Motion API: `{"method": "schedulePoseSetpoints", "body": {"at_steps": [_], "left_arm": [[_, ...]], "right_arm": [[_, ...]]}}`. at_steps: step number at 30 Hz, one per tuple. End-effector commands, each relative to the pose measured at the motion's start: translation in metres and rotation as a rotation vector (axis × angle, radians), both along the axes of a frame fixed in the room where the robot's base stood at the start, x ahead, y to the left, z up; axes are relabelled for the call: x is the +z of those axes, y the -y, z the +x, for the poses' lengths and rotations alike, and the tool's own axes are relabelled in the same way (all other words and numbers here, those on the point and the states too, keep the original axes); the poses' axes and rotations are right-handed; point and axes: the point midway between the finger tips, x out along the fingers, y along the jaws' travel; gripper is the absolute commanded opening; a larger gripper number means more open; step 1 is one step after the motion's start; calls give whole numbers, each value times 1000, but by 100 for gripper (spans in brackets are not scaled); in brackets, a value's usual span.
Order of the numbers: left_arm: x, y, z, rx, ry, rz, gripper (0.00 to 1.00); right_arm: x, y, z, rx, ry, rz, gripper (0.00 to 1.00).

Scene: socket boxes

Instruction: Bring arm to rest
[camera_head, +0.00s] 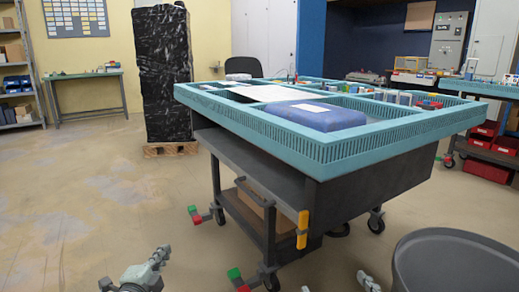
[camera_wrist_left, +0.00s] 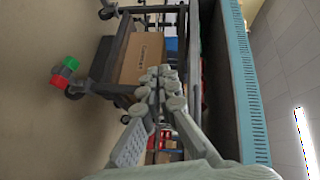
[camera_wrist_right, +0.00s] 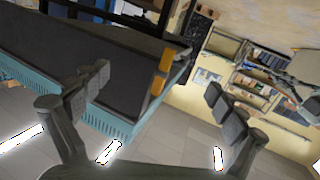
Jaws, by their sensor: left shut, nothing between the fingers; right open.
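My left gripper (camera_head: 160,256) shows at the bottom left of the head view, over open floor and apart from the cart. In the left wrist view its fingers (camera_wrist_left: 158,76) are together with nothing between them. My right gripper (camera_wrist_right: 160,95) is open and empty in the right wrist view, its fingers wide apart. Only a small part of my right gripper shows at the bottom of the head view, beside a dark grey round shape. Both grippers are clear of any object.
A wheeled cart (camera_head: 255,168) with a teal slatted tray top (camera_head: 300,145) stands ahead. A cardboard box (camera_wrist_left: 140,58) sits on the cart's lower shelf. A black-wrapped stack (camera_head: 162,75) stands behind. The floor at left is free.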

Motion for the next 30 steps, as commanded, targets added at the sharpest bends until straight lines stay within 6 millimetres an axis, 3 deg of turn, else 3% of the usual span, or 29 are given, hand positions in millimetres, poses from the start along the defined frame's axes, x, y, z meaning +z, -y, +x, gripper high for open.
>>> {"method": "schedulePoseSetpoints", "body": {"at_steps": [1,3,6,9,12,15,18,21,30], "left_arm": [[-16,-8,-32,102,-131,-143,0],[-49,-19,-73,242,-287,-311,0],[-88,-27,-140,438,-487,-507,0],[-114,-28,-208,622,-659,-658,0],[-128,-25,-266,777,-790,-763,0],[-135,-21,-308,891,-879,-826,0],[-138,-18,-332,955,-929,-858,0],[-140,-17,-341,981,-946,-870,0],[-141,-18,-340,981,-946,-869,0]], "right_arm": [[-22,14,-9,-29,-154,-35,97],[-64,32,-28,-64,-344,-78,97],[-111,57,-66,-113,-589,-129,97],[-144,79,-109,-154,-801,-171,97],[-165,96,-148,-188,-969,-202,97],[-176,108,-177,-212,-1085,-222,97],[-182,114,-194,-226,-1150,-233,97],[-185,116,-201,-231,-1175,-237,97],[-185,116,-201,-231,-1175,-237,97]]}}
